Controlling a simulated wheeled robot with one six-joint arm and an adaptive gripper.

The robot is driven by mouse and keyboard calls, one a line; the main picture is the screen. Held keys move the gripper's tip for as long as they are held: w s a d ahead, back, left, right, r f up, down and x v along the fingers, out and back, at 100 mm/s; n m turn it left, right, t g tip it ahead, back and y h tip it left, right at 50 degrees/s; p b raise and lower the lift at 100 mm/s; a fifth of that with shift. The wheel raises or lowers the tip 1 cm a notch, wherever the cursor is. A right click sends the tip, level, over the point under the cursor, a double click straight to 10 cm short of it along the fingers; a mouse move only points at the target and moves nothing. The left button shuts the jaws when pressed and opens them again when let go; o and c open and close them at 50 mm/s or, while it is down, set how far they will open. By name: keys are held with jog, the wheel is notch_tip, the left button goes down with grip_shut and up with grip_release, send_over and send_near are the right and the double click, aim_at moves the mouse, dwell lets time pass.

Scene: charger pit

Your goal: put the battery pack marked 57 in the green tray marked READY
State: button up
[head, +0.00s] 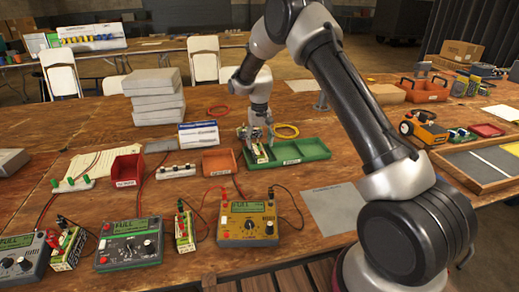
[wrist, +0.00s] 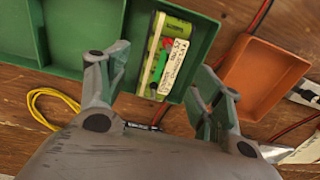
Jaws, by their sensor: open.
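A green-and-yellow battery pack (head: 259,153) with a handwritten white label stands in the left compartment of the green tray (head: 312,149). My gripper (head: 256,135) is over that compartment. In the wrist view my gripper (wrist: 158,75) is open, with one finger on each side of the pack and gaps showing. Two similar packs, a left one (head: 69,249) and a right one (head: 184,231), stand among the meters.
An orange tray (head: 219,162) and a red bin (head: 126,170) are left of the green tray. A grey mat (head: 335,209) is clear.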

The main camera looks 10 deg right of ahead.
jog(key=s+d+r+t, duration=0.15)
jog(key=s+r, duration=0.25)
jog(key=r, duration=0.6)
jog(key=s+d+r+g, duration=0.1)
jog(key=s+d+r, duration=0.2)
jog(key=r, duration=0.7)
jog(key=s+d+r+t, duration=0.1)
jog(key=s+d+r, duration=0.2)
jog(key=s+r, duration=0.3)
jog(key=s+d+r+t, duration=0.1)
jog(key=s+d+r, duration=0.2)
jog(key=s, duration=0.5)
jog(key=s+d+t, duration=0.1)
jog(key=s+d, duration=0.1)
jog(key=s, duration=0.9)
jog(key=s+d, duration=0.2)
jog(key=s, duration=1)
jog(key=shift+d+f+t, duration=0.2)
jog(key=shift+f+t, duration=0.05)
jog(key=shift+t, duration=0.1)
